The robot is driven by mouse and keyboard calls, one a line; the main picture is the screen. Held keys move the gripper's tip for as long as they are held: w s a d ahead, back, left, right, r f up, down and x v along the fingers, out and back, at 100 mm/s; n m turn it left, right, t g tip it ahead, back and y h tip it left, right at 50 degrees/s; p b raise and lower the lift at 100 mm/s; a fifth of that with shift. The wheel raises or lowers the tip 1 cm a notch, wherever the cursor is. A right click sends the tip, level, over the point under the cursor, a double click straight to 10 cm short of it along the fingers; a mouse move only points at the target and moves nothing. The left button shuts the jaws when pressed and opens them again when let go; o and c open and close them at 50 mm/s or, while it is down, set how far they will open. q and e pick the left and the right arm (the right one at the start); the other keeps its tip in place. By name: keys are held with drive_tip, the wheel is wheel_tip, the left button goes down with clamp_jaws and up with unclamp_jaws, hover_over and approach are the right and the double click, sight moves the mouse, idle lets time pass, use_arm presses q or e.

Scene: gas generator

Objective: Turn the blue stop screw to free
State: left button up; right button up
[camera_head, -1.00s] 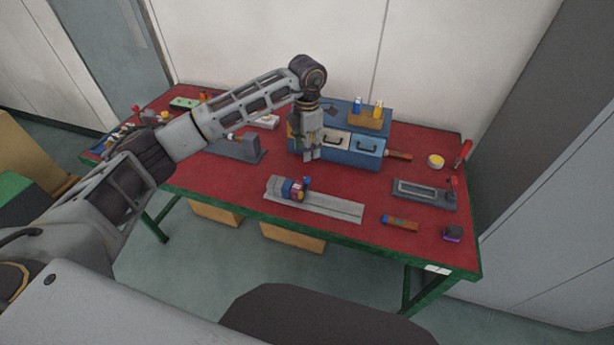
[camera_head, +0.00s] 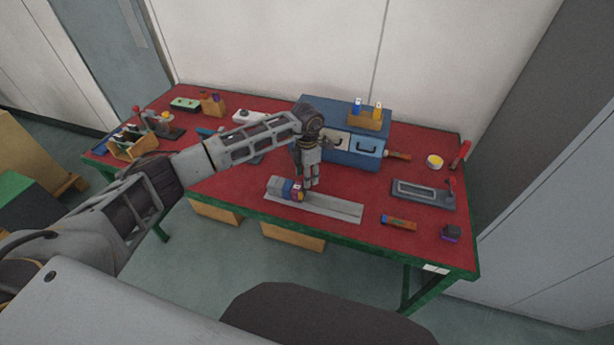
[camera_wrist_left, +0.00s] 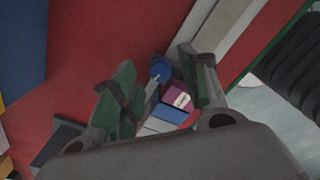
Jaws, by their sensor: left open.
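The blue stop screw (camera_wrist_left: 160,70) shows in the left wrist view as a round blue knob with a pale stem, between the open fingers. It sits beside a purple part (camera_wrist_left: 175,95) with a white label. In the head view the screw is hidden by my left gripper (camera_head: 309,186). That gripper points down over the grey device (camera_head: 280,187) with blue and purple bands, lying on a long grey base plate (camera_head: 335,206). My left gripper (camera_wrist_left: 157,78) is open and empty; contact with the screw cannot be told. My right gripper is not in view.
A blue drawer cabinet (camera_head: 352,152) stands behind the gripper, with a wooden holder (camera_head: 370,118) on top. A grey tray (camera_head: 424,194), an orange-brown block (camera_head: 399,222) and a dark purple block (camera_head: 452,232) lie to the right. Bare red tabletop (camera_head: 225,184) shows to the left.

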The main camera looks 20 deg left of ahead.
use_arm(q)
drive_tip(key=shift+f, duration=0.6)
clamp_jaws()
drive_tip(key=shift+n, duration=0.3)
drive_tip(key=shift+r+n, duration=0.1)
drive_tip(key=shift+n, duration=1.1)
drive_tip(key=shift+w, duration=0.1)
